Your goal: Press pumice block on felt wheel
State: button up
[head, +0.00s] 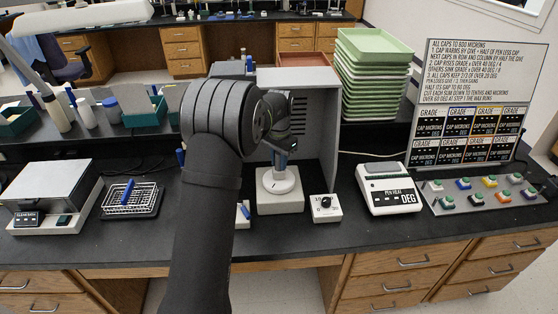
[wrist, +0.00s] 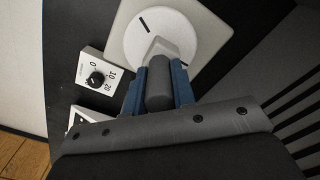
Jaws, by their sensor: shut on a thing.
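My gripper (head: 284,163) points down over the felt wheel (head: 277,184), a round white disc on a pale square base (head: 281,204). In the wrist view the blue fingers of my gripper (wrist: 159,88) are shut on a grey block, the pumice block (wrist: 158,82). Its lighter end reaches over the white felt wheel (wrist: 200,32), which bears a dark mark near its rim. I cannot tell whether the block touches the wheel. In the head view the block is mostly hidden by my gripper and wrist.
A dial box (head: 325,207) stands close right of the base; it also shows in the wrist view (wrist: 98,76). A grey housing wall (head: 318,125) rises behind the wheel. A DEG meter (head: 389,188) and a button panel (head: 484,194) are farther right. A wire rack (head: 132,199) is left.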

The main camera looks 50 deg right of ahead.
jog(key=shift+f, duration=0.6)
dwell(1.3)
jog(key=shift+r, duration=0.1)
jog(key=shift+r, duration=3.45)
